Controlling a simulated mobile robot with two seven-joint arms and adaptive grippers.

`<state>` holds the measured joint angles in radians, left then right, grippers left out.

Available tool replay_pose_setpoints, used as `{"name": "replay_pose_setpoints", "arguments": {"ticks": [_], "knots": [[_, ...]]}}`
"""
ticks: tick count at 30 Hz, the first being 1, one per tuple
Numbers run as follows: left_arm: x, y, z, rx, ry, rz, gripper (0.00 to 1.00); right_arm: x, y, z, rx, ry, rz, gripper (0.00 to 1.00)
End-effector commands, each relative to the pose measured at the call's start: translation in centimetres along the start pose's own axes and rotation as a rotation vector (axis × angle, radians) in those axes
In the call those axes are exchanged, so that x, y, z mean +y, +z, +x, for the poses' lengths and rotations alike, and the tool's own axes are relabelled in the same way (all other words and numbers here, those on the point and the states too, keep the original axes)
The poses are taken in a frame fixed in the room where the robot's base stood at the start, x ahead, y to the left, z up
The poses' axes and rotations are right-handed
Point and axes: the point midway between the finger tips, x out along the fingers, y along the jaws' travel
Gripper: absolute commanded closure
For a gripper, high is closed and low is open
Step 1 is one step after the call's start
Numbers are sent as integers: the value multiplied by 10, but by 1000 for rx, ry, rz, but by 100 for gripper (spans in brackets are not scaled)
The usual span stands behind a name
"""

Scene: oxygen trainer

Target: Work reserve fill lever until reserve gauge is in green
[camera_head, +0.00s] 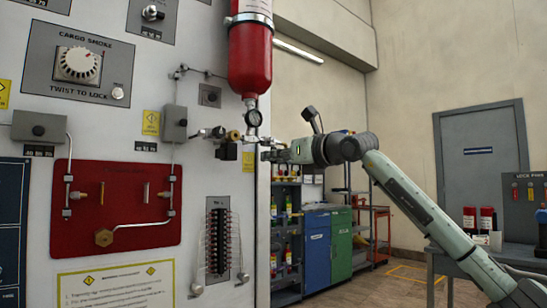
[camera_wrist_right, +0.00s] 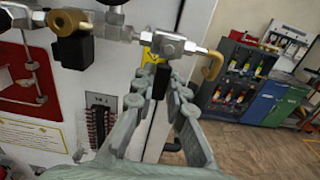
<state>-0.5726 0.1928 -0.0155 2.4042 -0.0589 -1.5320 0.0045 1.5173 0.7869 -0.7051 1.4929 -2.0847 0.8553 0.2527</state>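I cannot tell which part is the fill lever. My right gripper (camera_wrist_right: 160,78) has its fingertips just below the tee; contact is unclear. It also shows beside the fittings in the head view (camera_head: 274,153). My left gripper is out of view.
The white panel (camera_head: 112,122) fills the left, with a red plate (camera_head: 122,205) and a cargo smoke knob (camera_head: 79,64). Blue and green cabinets (camera_head: 316,250) stand behind my right gripper.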

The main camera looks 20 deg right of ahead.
Motion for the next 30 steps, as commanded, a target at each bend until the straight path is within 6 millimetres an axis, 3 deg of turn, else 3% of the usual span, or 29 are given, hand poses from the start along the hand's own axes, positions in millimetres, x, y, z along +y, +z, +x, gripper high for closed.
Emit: {"name": "replay_pose_setpoints", "arguments": {"ticks": [17,30], "knots": [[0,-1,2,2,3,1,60,-3,1,0,0,-1,-79,100],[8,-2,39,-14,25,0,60,-15,5,0,0,-1,-396,100]]}}
